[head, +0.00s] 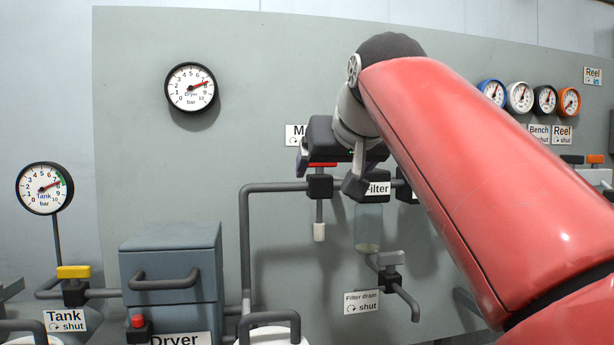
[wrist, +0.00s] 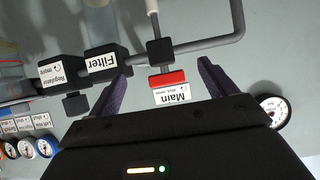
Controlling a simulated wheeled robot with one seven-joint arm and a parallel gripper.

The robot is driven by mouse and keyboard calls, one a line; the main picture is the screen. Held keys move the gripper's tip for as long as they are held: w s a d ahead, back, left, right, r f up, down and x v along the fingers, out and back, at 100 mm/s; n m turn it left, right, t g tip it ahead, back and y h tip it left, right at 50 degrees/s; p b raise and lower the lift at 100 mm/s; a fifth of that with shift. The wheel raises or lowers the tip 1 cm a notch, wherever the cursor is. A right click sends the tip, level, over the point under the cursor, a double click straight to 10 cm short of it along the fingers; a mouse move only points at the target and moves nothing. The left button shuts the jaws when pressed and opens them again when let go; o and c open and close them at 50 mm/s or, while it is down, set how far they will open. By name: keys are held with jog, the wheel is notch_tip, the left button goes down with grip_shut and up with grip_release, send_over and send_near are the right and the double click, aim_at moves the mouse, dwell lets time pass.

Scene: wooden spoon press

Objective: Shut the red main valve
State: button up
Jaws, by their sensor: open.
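The main valve's red handle (wrist: 168,79) sits on a black valve body (wrist: 160,52), roughly in line with the pipe through it. A white "Main" label (wrist: 171,94) with a "shut" arrow is beside it. In the head view only a small part of the red handle (head: 302,168) shows, the rest hidden by my gripper. My gripper (wrist: 164,64) is open, with one finger on each side of the handle in the wrist view. Gaps show between the fingers and the handle. The gripper (head: 337,176) is in front of the panel in the head view.
The black filter block (wrist: 107,63) and regulator block (wrist: 60,72) are close beside one finger. A filter drain valve (head: 390,282) is below. A grey dryer box (head: 170,260) and the yellow tank valve (head: 74,271) stand left. Open panel lies above the pipe.

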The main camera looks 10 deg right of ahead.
jog(key=shift+t, duration=0.8)
jog(key=w, duration=0.3)
jog(key=w+b, duration=0.1)
jog(key=w, duration=0.2)
jog(key=w+r, duration=0.1)
jog(key=w, duration=0.2)
jog(key=shift+w+r+b, duration=0.1)
jog(key=shift+w+b, duration=0.15)
jog(key=shift+b, duration=0.1)
jog(key=shift+c, duration=0.4)
jog(key=c, duration=0.9)
